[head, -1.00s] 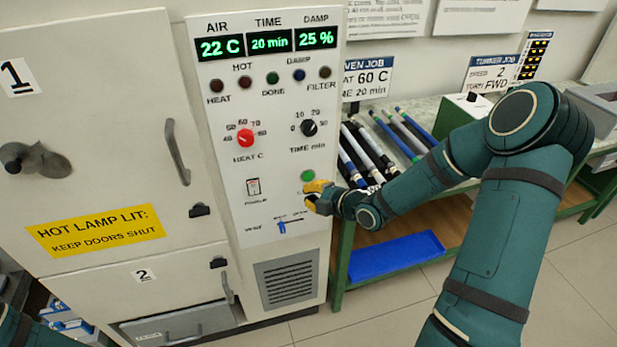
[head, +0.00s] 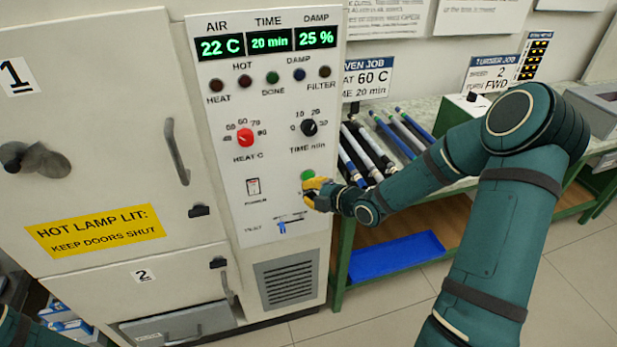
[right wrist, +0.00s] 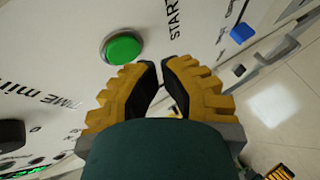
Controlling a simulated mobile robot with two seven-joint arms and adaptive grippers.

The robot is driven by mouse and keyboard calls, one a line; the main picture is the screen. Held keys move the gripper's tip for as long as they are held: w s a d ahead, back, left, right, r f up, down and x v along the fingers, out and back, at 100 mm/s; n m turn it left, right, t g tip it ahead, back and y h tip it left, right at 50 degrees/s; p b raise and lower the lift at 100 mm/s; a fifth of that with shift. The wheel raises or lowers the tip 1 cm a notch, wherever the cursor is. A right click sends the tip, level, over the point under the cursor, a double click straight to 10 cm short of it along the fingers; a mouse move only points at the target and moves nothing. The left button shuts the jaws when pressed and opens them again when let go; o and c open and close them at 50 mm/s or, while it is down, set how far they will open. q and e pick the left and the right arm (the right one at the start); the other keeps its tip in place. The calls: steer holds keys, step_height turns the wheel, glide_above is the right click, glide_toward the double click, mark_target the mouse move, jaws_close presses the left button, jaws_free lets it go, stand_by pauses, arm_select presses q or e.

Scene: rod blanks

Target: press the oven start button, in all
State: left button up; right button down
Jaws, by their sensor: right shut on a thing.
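The oven's green start button (head: 307,174) is low on the right of the white control panel (head: 215,150). It also shows in the right wrist view (right wrist: 122,47), uncovered, beside the word START. My right gripper (head: 313,186) is at the panel, just below the button and partly over its lower edge in the head view. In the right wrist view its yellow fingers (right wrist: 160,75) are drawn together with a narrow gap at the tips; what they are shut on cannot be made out. The button lies off to one side of the tips; contact is not visible. My left gripper is out of view.
The displays (head: 268,41) read 22 C, 20 min and 25 %. The red heat knob (head: 245,137), time knob (head: 308,127), power switch (head: 253,187) and blue slider (head: 282,227) share the panel. Several rods (head: 372,150) lie on the bench at right. The oven doors (head: 100,110) look shut.

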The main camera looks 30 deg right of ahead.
stand_by(0.7)
steer(key=shift+w+b, duration=0.3)
steer(key=shift+w, duration=0.15)
steer(key=shift+w+d, duration=0.15)
steer(key=shift+w, duration=0.2)
stand_by(0.5)
steer(key=shift+s, duration=0.15)
steer(key=shift+s+a+b, duration=0.2)
steer(key=shift+s+b, duration=0.35)
steer(key=shift+s, duration=0.1)
steer(key=shift+s, duration=0.1)
steer(key=s, duration=0.2)
steer(key=s+a+b, duration=0.1)
steer(key=s, duration=0.1)
steer(key=shift+s, duration=0.35)
